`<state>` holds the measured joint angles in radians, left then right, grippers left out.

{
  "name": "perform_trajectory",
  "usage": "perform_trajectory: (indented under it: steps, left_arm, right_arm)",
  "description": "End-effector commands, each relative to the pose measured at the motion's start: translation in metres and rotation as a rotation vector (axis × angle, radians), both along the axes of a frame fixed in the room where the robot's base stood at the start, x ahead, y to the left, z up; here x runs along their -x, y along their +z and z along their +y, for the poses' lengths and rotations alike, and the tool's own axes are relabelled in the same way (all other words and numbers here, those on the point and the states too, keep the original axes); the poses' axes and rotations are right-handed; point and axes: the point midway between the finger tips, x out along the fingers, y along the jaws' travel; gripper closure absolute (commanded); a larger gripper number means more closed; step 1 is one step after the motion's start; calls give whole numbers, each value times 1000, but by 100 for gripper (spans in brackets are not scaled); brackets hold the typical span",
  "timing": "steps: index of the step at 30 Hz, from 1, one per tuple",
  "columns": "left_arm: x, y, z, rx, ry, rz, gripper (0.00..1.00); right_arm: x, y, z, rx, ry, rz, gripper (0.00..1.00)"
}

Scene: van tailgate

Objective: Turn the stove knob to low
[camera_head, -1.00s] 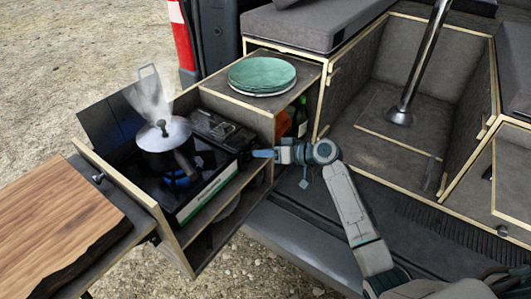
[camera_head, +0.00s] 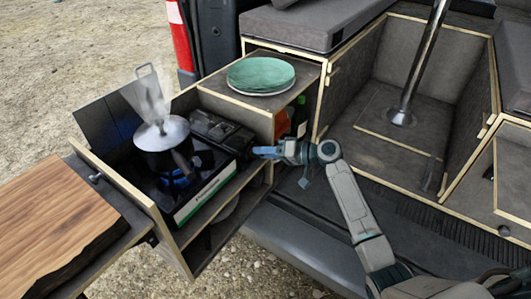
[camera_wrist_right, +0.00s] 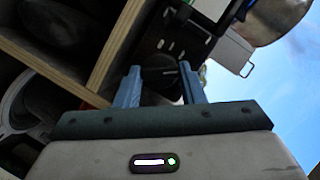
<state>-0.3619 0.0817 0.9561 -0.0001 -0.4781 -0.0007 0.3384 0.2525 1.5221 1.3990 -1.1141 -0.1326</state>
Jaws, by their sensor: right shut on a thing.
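The black camping stove (camera_head: 203,193) sits in the pull-out drawer, with a blue flame (camera_head: 175,180) under the pot. A steaming silver pot (camera_head: 160,143) stands on the burner. The dark round stove knob (camera_wrist_right: 163,80) shows in the right wrist view between my two blue fingers. My right gripper (camera_head: 256,151) is at the right end of the stove and is shut on the knob. The knob is hidden behind the gripper in the head view. My left gripper is not in view.
Green plates (camera_head: 262,74) are stacked on the cabinet top behind the stove. The drawer's wooden side wall (camera_head: 130,190) is left of the stove. A wooden cutting board (camera_head: 55,225) lies at the far left. The van floor (camera_head: 300,225) right of the drawer is open.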

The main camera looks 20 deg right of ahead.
Motion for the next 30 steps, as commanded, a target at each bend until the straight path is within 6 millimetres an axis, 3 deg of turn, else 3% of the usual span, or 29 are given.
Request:
perform_trajectory:
  steps: [5, 6, 9, 20, 30]
  left_arm:
    - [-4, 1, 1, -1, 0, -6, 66]
    - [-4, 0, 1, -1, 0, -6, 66]
    - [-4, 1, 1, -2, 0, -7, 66]
    - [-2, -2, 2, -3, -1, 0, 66]
    - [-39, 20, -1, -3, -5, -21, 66]
  right_arm:
    - [0, 0, 0, 1, 0, 1, 87]
    - [0, 0, 0, 1, 0, 1, 60]
    - [0, 0, 0, 1, 0, 0, 43]
    - [2, 0, -4, 3, -1, -1, 43]
    - [33, 10, -51, 8, -1, -1, 43]
